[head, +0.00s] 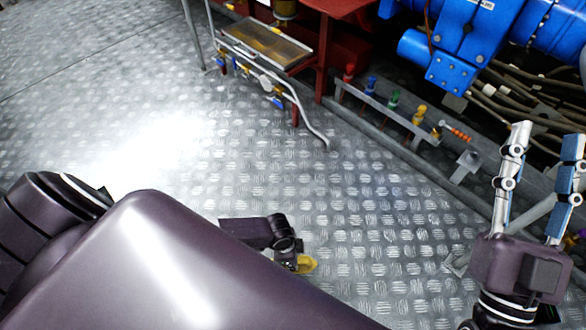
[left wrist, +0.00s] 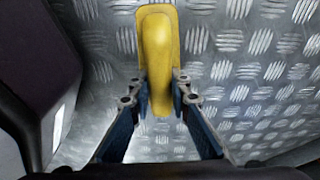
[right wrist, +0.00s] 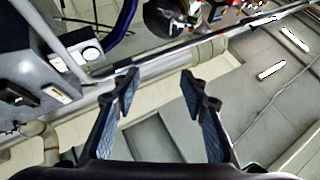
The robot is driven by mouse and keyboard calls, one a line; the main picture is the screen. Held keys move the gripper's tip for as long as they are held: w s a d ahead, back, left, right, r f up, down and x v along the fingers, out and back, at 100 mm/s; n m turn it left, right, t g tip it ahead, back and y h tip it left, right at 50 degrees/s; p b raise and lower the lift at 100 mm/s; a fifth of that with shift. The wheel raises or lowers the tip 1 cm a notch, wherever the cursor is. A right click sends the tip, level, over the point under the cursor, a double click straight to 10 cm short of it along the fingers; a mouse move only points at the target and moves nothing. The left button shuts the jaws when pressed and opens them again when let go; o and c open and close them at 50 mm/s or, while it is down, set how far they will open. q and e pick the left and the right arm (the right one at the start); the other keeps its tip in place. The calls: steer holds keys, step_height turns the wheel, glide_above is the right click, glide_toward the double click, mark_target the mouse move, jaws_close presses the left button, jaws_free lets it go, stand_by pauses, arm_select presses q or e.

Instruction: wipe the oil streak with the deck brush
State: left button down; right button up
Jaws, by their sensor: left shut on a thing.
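A yellow, rounded, elongated thing that looks like the deck brush (left wrist: 157,40) is between the fingers of my left gripper (left wrist: 160,88), which is shut on it. No bristles show. In the head view a small part of the yellow brush (head: 306,265) shows beside my left wrist, over the metal floor; my own purple body hides much of that arm. I cannot tell whether the brush touches the floor. My right gripper (head: 546,140) is raised at the right, open and empty; its spread fingers also show in the right wrist view (right wrist: 159,80). I cannot make out an oil streak.
The tread-plate floor (head: 380,220) is open in the middle, with strong glare at the left. A shallow tray (head: 265,45) on a frame with pipes stands at the back. A grey rail (head: 375,112) with coloured fittings runs along the blue machine (head: 465,45) and hoses.

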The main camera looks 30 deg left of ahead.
arm_select(q)
steer(key=shift+r+p, duration=0.35)
steer(key=shift+r, duration=0.05)
steer(key=shift+r+p, duration=0.65)
steer(key=shift+p, duration=0.1)
steer(key=shift+r, duration=0.25)
arm_select(e)
steer(key=w+f+g+h, duration=0.1)
steer(key=w+f+g, duration=0.1)
steer(key=f, duration=0.5)
steer(key=w+d+f+g+h, duration=0.1)
steer(key=f+g, duration=0.4)
steer(key=f, duration=0.2)
steer(key=shift+w+f+h, duration=0.15)
steer(key=shift+w+h, duration=0.15)
steer(key=shift+w, duration=0.05)
arm_select(q)
steer(key=shift+p, duration=0.3)
